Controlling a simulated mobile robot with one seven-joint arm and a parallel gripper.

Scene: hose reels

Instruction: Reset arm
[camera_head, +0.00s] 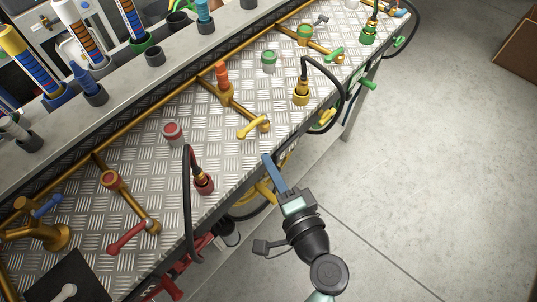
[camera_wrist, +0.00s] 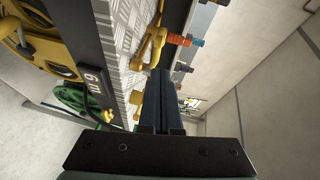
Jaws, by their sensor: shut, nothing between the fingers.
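My gripper (camera_head: 269,161) is at the front edge of the metal workbench in the head view, its blue fingers pointing toward the bench top. In the wrist view my gripper (camera_wrist: 161,75) shows its dark blue fingers together, with nothing between them. A yellow valve handle (camera_head: 254,127) lies just beyond the fingertips in the head view. A yellow fitting also shows beside the fingers in the wrist view (camera_wrist: 150,48). I cannot tell how close the fingertips are to it.
The diamond-plate bench top (camera_head: 150,165) carries a red hose connector (camera_head: 203,183), a yellow hose connector (camera_head: 301,93), a red valve handle (camera_head: 126,237) and brass pipes. Hose reels (camera_wrist: 38,47) hang below the bench. Open concrete floor (camera_head: 430,160) lies to the right. A cardboard box (camera_head: 518,48) stands far right.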

